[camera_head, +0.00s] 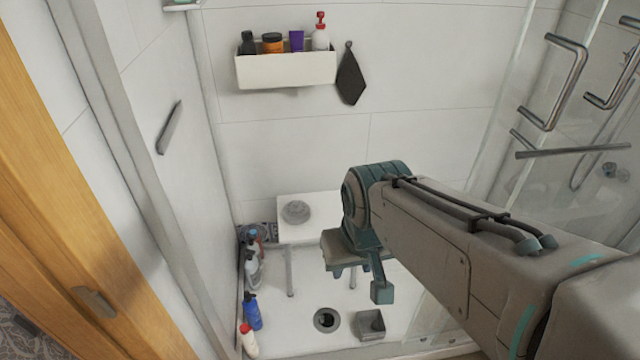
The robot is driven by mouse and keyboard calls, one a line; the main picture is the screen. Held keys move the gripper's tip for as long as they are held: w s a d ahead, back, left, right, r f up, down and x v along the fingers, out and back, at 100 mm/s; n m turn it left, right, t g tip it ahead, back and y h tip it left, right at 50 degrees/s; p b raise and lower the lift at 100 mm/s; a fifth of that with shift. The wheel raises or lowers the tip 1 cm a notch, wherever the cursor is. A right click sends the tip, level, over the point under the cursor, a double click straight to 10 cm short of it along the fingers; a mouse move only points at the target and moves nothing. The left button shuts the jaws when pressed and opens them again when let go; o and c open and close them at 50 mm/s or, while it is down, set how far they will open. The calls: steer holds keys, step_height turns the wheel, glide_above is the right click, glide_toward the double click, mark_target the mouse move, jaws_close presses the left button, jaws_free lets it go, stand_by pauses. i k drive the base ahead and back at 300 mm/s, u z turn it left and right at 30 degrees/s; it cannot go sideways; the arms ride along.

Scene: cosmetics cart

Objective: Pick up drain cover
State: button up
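An uncovered round drain hole (326,320) shows dark in the white shower floor. I cannot tell for sure which thing is the drain cover. A round grey object (296,211) lies on a white stool (300,232), and a square grey, tray-like object (370,325) sits on the floor just right of the drain. My gripper (362,284) points down in front of the stool's right side, above the drain area in the picture. It appears apart from both objects. One finger shows clearly; the rest is seen at an angle, so its opening is unclear.
Several bottles, including a blue one (252,311) and a white one with a red cap (248,341), line the left wall. A wall shelf (285,72) holds toiletries; a dark cloth (350,78) hangs beside it. Glass with metal handles (553,82) is at right.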

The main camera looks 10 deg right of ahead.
mark_target(296, 211)
steer(key=z, duration=0.05)
steer(key=k, duration=0.6)
steer(key=u, duration=0.55)
steer(key=i, duration=1.05)
steer(key=z, duration=0.7)
